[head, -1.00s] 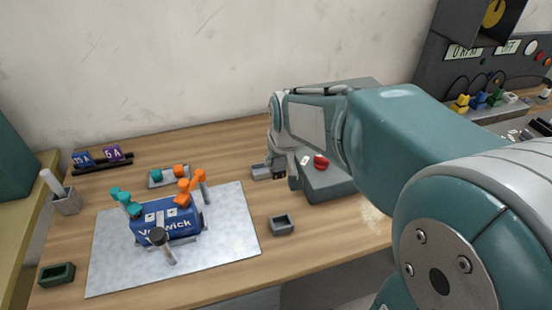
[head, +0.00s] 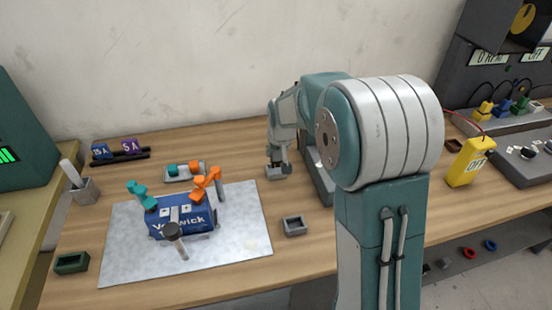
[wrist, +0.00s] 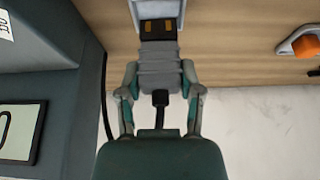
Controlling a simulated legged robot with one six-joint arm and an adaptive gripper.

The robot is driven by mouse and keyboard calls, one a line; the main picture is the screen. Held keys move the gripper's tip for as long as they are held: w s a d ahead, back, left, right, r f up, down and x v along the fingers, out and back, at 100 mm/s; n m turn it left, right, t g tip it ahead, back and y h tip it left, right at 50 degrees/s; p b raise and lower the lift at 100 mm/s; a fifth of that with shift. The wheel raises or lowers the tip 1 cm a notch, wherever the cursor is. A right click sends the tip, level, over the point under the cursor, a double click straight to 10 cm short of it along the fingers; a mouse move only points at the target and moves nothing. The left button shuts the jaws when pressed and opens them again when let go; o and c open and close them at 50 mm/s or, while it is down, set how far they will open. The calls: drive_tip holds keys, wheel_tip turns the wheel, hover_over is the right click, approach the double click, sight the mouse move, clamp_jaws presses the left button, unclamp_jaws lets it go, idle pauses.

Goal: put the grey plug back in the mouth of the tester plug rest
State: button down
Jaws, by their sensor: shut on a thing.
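The grey plug (wrist: 158,58) is between the fingers of my gripper (wrist: 159,80) in the wrist view, its ribbed body gripped from both sides. Its dark end with two yellowish contacts points to the top of the picture, at the pale grey plug rest (wrist: 158,8). That end lies between the rest's side walls; how deep it sits I cannot tell. A dark cable stub shows behind the plug. In the head view my gripper (head: 278,158) is just above the rest (head: 274,173), and the plug is too small to make out.
A dark teal tester box (wrist: 40,70) stands close beside the gripper in the wrist view; my arm hides most of it in the head view. A yellow device (head: 468,162) stands right.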

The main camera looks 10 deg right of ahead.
sight(276, 159)
drive_tip(key=shift+w+f, duration=0.45)
drive_tip(key=shift+f, duration=1.55)
drive_tip(key=shift+c, duration=1.3)
unclamp_jaws()
drive_tip(key=shift+f, duration=0.1)
drive_tip(key=v, duration=1.2)
drive_tip(key=s+r, duration=0.3)
drive_tip(key=s, duration=1.1)
drive_tip(key=s+r+t, duration=0.1)
drive_tip(key=s+r, duration=0.3)
drive_tip(key=s, duration=1)
drive_tip(key=shift+s, duration=0.25)
